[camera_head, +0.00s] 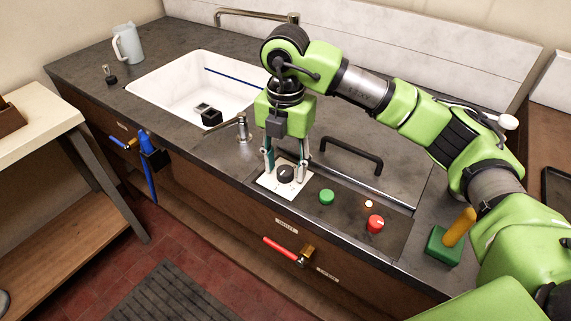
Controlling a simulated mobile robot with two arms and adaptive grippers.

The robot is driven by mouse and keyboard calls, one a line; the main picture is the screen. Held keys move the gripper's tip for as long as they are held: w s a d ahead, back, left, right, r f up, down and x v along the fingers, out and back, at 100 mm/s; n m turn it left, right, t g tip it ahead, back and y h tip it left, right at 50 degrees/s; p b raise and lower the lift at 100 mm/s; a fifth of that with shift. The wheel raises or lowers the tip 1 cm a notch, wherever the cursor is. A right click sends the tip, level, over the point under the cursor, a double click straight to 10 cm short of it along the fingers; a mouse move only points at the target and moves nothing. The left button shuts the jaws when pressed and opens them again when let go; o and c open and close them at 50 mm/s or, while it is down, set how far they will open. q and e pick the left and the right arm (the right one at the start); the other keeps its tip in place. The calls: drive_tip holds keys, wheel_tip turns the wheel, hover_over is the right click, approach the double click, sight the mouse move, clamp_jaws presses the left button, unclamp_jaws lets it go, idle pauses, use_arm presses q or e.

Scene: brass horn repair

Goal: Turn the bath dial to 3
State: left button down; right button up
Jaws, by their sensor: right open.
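The bath dial (285,174) is a black round knob on a white plate (268,187) set in the dark counter panel. A pointer mark shows on the knob, but the numbers on the plate are too small to read. My right gripper (285,176) points down over the dial with its two fingers apart, one on each side of the knob. I cannot tell whether the fingers touch it. My left gripper is not in view.
Right of the dial are a green button (326,196), a small lit lamp (368,204) and a red knob (376,224). A black handle (352,151) stands behind. A white sink (190,95) lies left, and a red-handled valve (285,249) is on the front.

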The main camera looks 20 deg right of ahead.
sight(286, 169)
wheel_tip(286, 169, up, 12)
drive_tip(key=shift+f, duration=0.2)
idle(0.4)
